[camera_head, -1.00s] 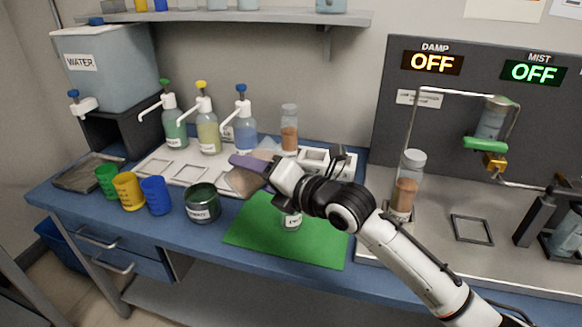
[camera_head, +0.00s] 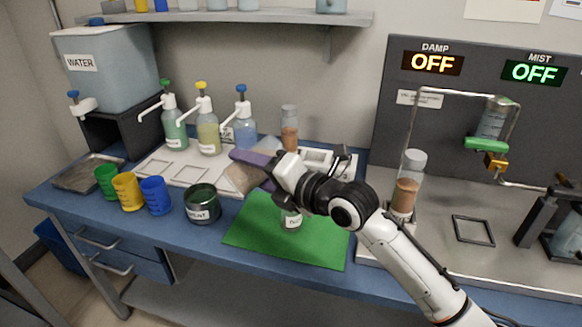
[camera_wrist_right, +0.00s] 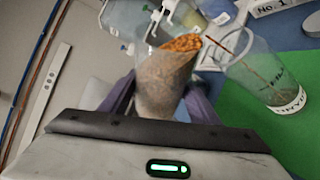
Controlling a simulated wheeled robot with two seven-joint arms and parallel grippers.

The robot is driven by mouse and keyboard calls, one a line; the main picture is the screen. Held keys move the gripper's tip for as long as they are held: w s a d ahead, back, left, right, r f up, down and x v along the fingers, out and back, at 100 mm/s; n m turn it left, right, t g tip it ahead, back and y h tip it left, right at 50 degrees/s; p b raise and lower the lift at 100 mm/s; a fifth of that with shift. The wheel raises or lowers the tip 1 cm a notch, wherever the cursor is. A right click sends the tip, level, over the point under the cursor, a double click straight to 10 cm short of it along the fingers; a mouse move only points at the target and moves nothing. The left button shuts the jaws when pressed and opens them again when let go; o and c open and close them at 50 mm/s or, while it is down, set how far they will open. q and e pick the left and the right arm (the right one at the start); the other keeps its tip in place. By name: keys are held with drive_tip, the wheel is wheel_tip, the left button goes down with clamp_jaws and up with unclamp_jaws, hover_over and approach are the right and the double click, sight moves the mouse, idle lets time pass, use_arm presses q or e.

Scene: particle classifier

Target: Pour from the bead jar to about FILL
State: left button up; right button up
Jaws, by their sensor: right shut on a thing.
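My right gripper (camera_head: 262,167), with purple fingers, is shut on the clear bead jar (camera_head: 240,179), which is tilted above the bench. In the right wrist view the jar (camera_wrist_right: 160,88) holds orange-brown beads that reach up near its mouth. A clear beaker (camera_head: 291,219) with a white label stands on the green mat, partly hidden below my right wrist. In the right wrist view the beaker (camera_wrist_right: 268,82) is beside the jar's mouth and has a dark mark on its wall, too blurred to read surely. My left gripper is not in view.
A dark green jar (camera_head: 202,204) and blue (camera_head: 156,195), yellow (camera_head: 128,191) and green (camera_head: 106,181) cups stand left of the green mat (camera_head: 250,240). Pump bottles (camera_head: 208,136) stand behind. A tall bead-filled tube (camera_head: 407,188) stands to the right of my wrist.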

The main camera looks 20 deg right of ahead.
sight(257, 149)
drive_tip(key=shift+r+m+y, duration=0.4)
drive_tip(key=shift+r+m, duration=0.2)
idle(1.1)
drive_tip(key=shift+w+d+r+m+t+y+b, duration=0.1)
drive_tip(key=shift+d+r+m+t+y+b, duration=0.25)
drive_tip(key=shift+r+m, duration=0.4)
drive_tip(key=shift+w+d+r+m+t+y+b, duration=0.2)
drive_tip(key=shift+d+r+m+b, duration=0.3)
drive_tip(key=shift+m, duration=0.35)
idle(4.7)
